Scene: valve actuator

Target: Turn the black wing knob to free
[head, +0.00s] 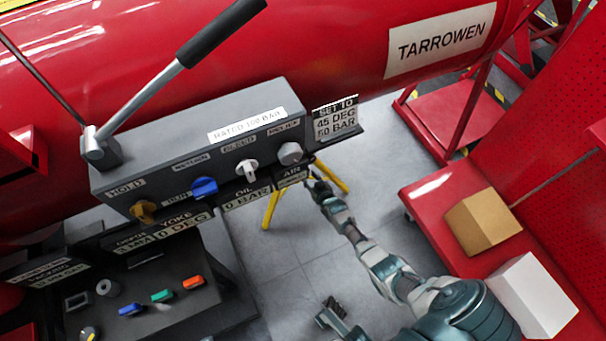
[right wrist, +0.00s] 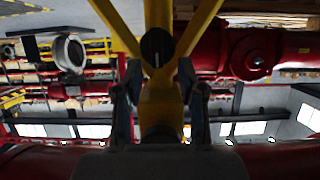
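I cannot make out a black wing knob for certain. In the right wrist view a dark round part (right wrist: 157,47) sits where yellow bars meet, and its shape is too dark to read. My right gripper (right wrist: 161,100) is open, its two fingers apart with a yellow post (right wrist: 160,105) showing between them; I cannot tell whether they touch it. In the head view my right gripper (head: 316,185) is just below the right end of the grey control box (head: 150,175), near the AIR label. A dark gripper-like part, apparently my left gripper (head: 333,312), shows at the bottom edge.
The box carries a yellow knob (head: 143,211), a blue knob (head: 204,187), a white knob (head: 247,169) and a grey knob (head: 290,153). A long black-handled lever (head: 220,32) rises at its left. A red cart (head: 430,200) with two boxes stands right. Yellow legs (head: 271,209) stand below.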

